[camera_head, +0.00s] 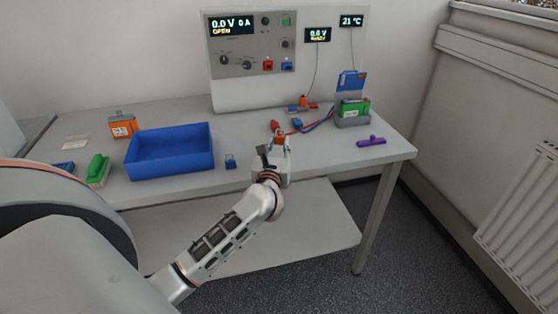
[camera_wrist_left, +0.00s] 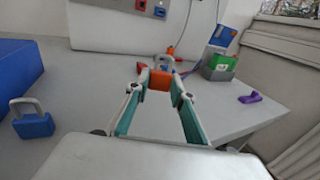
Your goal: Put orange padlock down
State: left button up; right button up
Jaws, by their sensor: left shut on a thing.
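My left gripper (camera_head: 277,145) is over the front part of the table, to the right of the blue bin. In the left wrist view the gripper (camera_wrist_left: 160,88) is shut on the orange padlock (camera_wrist_left: 159,80), with its body between the fingertips and its grey shackle pointing away from me. In the head view the padlock (camera_head: 279,134) is small and partly hidden by the gripper. I cannot tell whether it touches the tabletop. My right gripper is not in view.
A blue padlock (camera_head: 230,161) stands left of the gripper, beside the blue bin (camera_head: 170,168). A red clip (camera_head: 275,126) and cables lie just behind the gripper. The green battery (camera_head: 353,109) in its holder and a purple object (camera_head: 371,141) are to the right. Bare tabletop lies between.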

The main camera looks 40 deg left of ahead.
pick_arm(q)
jog(key=shift+f+b, duration=0.65)
jog(key=shift+f, duration=2)
jog(key=shift+f, duration=0.2)
jog(key=o, duration=0.9)
